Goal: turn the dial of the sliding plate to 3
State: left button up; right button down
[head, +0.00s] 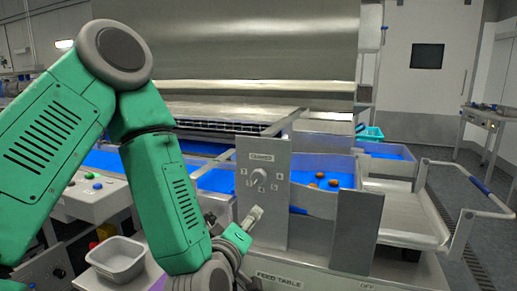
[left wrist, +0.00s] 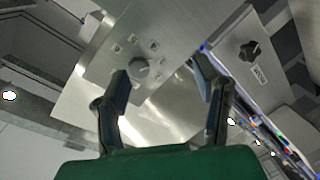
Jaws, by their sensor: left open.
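The dial (head: 259,176) is a small grey knob with a ring of number marks, on an upright grey metal sliding plate (head: 275,225) with a label above it. I cannot read which number its pointer is at. My left gripper (head: 248,218) is in front of the plate, low and left of the dial. In the left wrist view the gripper (left wrist: 162,78) is open and empty, its fingers apart. The dial (left wrist: 139,67) shows beyond the fingertips, nearer the left finger, with a gap between them. My right gripper is not in view.
A second upright grey panel (head: 355,232) stands to the right. A black knob (left wrist: 250,50) on another panel shows in the left wrist view. Blue trays hold several dates behind the plate.

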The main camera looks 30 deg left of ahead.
aim_at(257, 177)
pick_arm(q)
notch_tip(257, 177, up, 6)
jog(key=a+m+t+p, duration=0.2)
jog(key=m+p, duration=0.4)
jog(key=m, duration=0.4)
jog(key=shift+h, duration=0.6)
jog(key=x, duration=0.6)
jog(key=p+x, duration=0.1)
jog(key=x, duration=0.5)
jog(key=shift+w+a+f, duration=0.2)
jog(key=shift+w+f, duration=0.05)
jog(key=shift+w, duration=0.15)
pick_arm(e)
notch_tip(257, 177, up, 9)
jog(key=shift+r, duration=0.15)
